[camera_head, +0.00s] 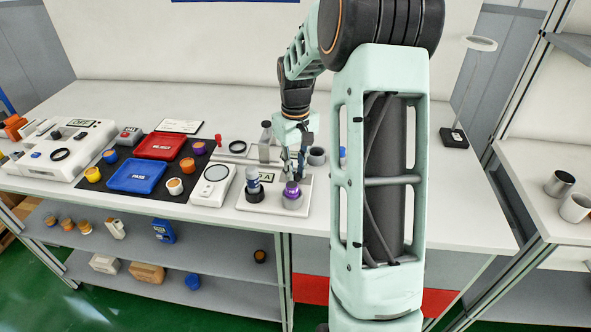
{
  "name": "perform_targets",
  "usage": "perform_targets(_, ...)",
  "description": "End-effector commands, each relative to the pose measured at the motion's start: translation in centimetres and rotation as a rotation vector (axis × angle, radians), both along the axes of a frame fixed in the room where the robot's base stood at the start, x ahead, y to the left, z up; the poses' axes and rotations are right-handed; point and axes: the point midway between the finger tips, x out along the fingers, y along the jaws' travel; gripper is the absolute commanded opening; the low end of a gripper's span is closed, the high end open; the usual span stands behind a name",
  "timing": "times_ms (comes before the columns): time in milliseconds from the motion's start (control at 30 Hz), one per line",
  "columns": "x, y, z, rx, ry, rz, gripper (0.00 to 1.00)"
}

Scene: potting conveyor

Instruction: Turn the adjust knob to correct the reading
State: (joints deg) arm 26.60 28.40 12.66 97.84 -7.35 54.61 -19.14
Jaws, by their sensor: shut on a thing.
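The purple knob (291,190) stands on a grey round base at the front right of a white instrument plate (262,208). My gripper (293,177) reaches down from above, and its fingertips are shut at the top of the purple knob. The fingers are small here and partly cover the plate behind them. A small display (267,177) sits behind the knob, partly hidden by my gripper, so its reading cannot be made out in full.
Left of the plate are a white device with a round dial (215,173), a blue PASS tray (136,177) and a red tray (161,145) on a black mat. The table's front right is clear.

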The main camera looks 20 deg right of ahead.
Motion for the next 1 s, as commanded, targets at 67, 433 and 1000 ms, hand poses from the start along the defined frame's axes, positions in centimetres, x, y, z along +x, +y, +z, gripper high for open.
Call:
perform_targets(67, 0.03, 0.05, 0.11, -0.001, 0.000, -0.052, 0.00)
perform_targets(433, 0.08, 0.03, 0.10, -0.001, -0.002, -0.270, 0.00)
perform_targets(1000, 0.12, 0.02, 0.09, 0.000, -0.004, -0.342, 0.00)
